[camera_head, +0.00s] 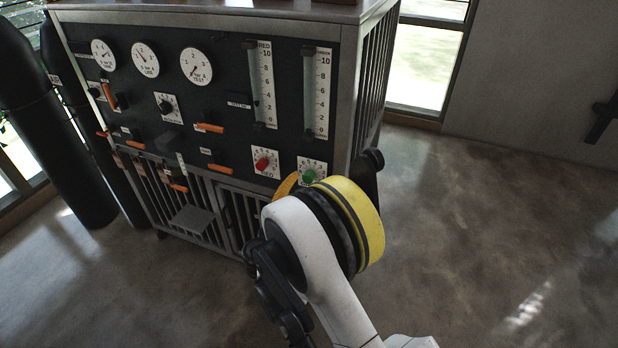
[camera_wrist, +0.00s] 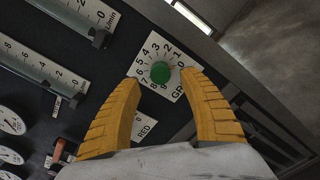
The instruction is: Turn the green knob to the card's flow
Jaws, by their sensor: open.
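The green knob (camera_head: 309,176) sits on a white numbered dial plate near the lower right of the black panel, partly hidden behind my arm in the head view. In the wrist view the green knob (camera_wrist: 160,72) is ahead, between and just beyond my two yellow fingertips. My gripper (camera_wrist: 160,78) is open, one finger on each side of the dial plate (camera_wrist: 148,50). I cannot tell whether a fingertip touches the knob. The green flow tube (camera_head: 317,93) stands above the knob, marked 0 to 10. I cannot make out a card with a flow value.
A red knob (camera_head: 263,162) on its own dial is left of the green one, below the red flow tube (camera_head: 262,85). Round gauges (camera_head: 196,67) and orange-handled valves (camera_head: 209,128) fill the panel's left. Dark cylinders (camera_head: 55,120) stand at left. The floor at right is clear.

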